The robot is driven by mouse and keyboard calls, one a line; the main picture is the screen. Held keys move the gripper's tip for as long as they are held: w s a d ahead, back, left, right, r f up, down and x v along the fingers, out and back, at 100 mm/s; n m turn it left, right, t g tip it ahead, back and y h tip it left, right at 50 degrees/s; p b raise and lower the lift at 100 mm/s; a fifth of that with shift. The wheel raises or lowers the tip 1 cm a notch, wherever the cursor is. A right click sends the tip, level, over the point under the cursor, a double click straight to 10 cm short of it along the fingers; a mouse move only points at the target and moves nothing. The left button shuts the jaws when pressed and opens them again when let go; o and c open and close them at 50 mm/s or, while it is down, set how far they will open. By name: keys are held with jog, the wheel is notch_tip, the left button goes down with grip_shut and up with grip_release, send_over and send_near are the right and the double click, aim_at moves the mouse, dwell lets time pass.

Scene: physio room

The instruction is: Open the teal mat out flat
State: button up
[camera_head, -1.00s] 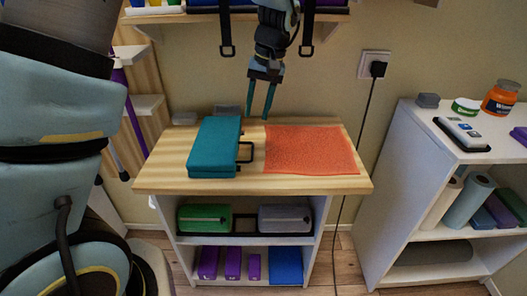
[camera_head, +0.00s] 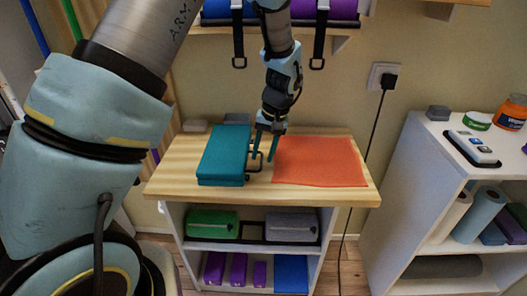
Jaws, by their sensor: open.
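The teal mat (camera_head: 224,155) lies folded into a thick block on the left half of the wooden top. A black handle (camera_head: 257,169) stands out from its right side. My gripper (camera_head: 264,156) points down at the mat's right side, with its two teal fingers apart and nothing clearly between them. The fingertips are at or just above the handle. I cannot tell whether they touch it.
A flat orange mat (camera_head: 320,161) covers the right half of the wooden top (camera_head: 165,183), close to my fingers. Small grey blocks lie behind the teal mat. Dark straps (camera_head: 317,50) hang from the shelf above. A white shelf unit (camera_head: 410,170) stands at the right.

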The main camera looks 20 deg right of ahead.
grip_shut()
dwell(1.4)
